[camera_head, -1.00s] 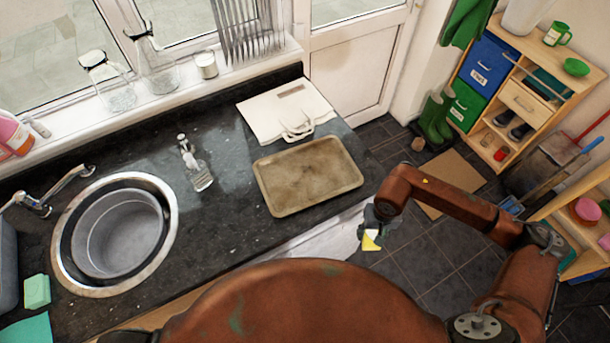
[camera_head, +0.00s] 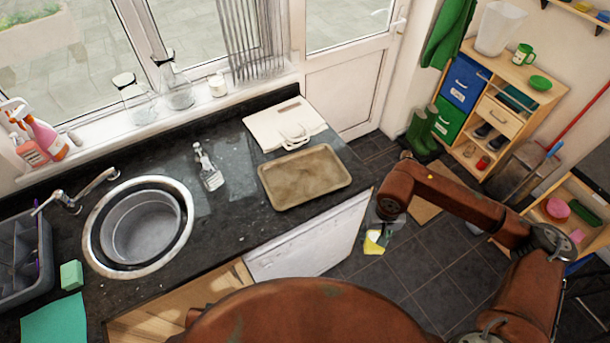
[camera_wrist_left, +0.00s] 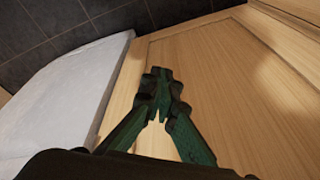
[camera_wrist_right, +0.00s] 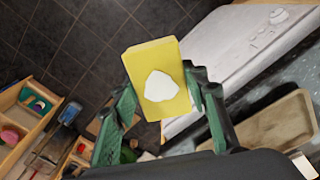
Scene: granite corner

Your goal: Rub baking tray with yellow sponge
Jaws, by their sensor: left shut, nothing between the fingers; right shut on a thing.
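The baking tray (camera_head: 304,177) is a worn, brownish rectangular tray lying flat on the dark counter; its corner also shows in the right wrist view (camera_wrist_right: 275,130). The yellow sponge (camera_head: 374,243) is in my right gripper (camera_head: 382,228), right of the counter's front edge and over the floor, apart from the tray. In the right wrist view the sponge (camera_wrist_right: 158,58) is a yellow block with a white patch, between the fingers of my right gripper (camera_wrist_right: 160,95). My left gripper (camera_wrist_left: 161,80) is shut and empty in front of wooden cupboard fronts; the head view does not show it clearly.
A white board (camera_head: 284,124) lies behind the tray. A soap bottle (camera_head: 208,167) stands between tray and round sink (camera_head: 138,228). A green sponge (camera_head: 71,275) and teal cloth (camera_head: 55,322) lie at left. A white appliance (camera_head: 308,238) is below the counter's front edge.

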